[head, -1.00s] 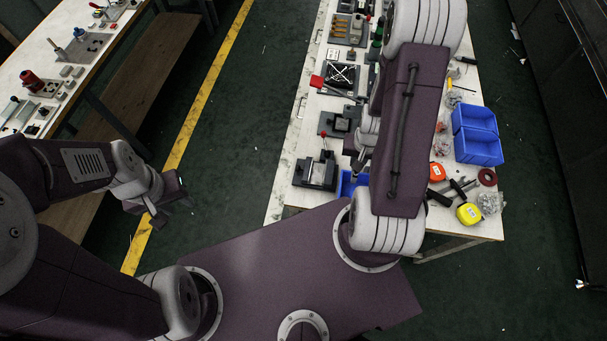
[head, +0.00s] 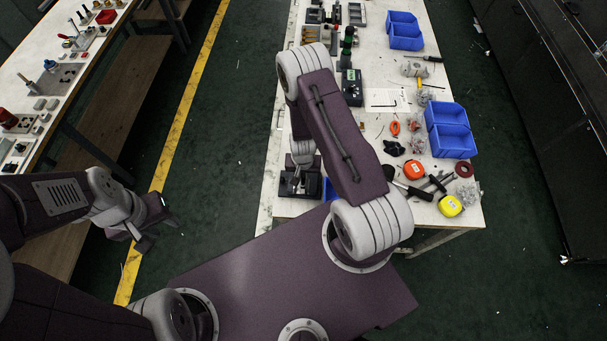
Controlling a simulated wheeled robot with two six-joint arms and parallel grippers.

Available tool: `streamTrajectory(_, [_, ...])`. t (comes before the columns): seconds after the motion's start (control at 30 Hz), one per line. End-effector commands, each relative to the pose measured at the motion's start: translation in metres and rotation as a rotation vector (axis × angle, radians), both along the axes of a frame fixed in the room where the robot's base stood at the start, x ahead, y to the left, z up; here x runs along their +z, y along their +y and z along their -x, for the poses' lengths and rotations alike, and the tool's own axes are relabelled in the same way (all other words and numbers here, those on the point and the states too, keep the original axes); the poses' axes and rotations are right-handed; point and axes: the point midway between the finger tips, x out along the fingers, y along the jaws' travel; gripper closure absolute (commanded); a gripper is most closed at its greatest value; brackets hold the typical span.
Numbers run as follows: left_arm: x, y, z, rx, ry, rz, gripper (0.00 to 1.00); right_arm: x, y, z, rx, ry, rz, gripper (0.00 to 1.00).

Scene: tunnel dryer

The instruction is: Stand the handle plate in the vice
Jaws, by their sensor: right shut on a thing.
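The vice (head: 289,188) is a small dark block at the near left corner of the right-hand table. My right gripper (head: 299,178) points down right over it, partly covered by its own arm. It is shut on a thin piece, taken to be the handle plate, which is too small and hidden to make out. I cannot tell whether the piece touches the vice or stands between its jaws. My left gripper (head: 156,231) hangs over the floor left of that table, with its fingers apart and empty.
Blue bins (head: 452,142) stand along the table's right side. A yellow tape measure (head: 450,206), an orange one (head: 413,169) and hand tools lie near the front right. A second bench (head: 60,80) stands at left. Green floor with a yellow line (head: 180,140) lies between.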

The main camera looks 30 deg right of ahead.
Motion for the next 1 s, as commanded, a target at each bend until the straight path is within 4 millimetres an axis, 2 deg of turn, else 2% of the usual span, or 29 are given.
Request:
streamTrajectory(0.1, [0.003, 0.0, 0.0, 0.0, 0.0, 0.0, 0.64, -0.01, 0.0, 0.0, 0.001, -0.001, 0.0, 1.0])
streamTrajectory(0.43, [-0.002, 0.0, 0.0, 0.0, 0.0, 0.0, 0.64, -0.015, 0.0, -0.001, 0.0, -0.002, 0.0, 1.0])
streamTrajectory(0.47, [-0.001, 0.0, 0.0, 0.0, 0.0, 0.0, 0.64, -0.014, 0.0, 0.0, 0.0, -0.002, 0.0, 0.8])
streamTrajectory(0.5, [0.0, 0.0, 0.0, 0.0, 0.0, 0.0, 0.64, -0.013, 0.0, 0.0, 0.0, -0.002, 0.0, 0.69])
streamTrajectory(0.53, [0.0, 0.0, 0.0, 0.0, 0.0, 0.0, 0.64, -0.013, 0.0, 0.0, 0.0, -0.002, 0.0, 0.64])
streamTrajectory(0.83, [0.001, 0.0, 0.0, 0.0, 0.0, 0.0, 0.64, -0.012, 0.0, 0.0, 0.0, -0.002, 0.0, 0.64])
streamTrajectory(0.9, [0.006, 0.0, 0.0, 0.0, 0.0, 0.0, 0.64, -0.006, 0.0, 0.0, 0.0, -0.002, 0.0, 0.64])
streamTrajectory(1.0, [0.0, 0.0, 0.0, 0.0, 0.0, 0.0, 0.64, 0.004, 0.0, 0.0, 0.0, -0.004, 0.0, 0.64])
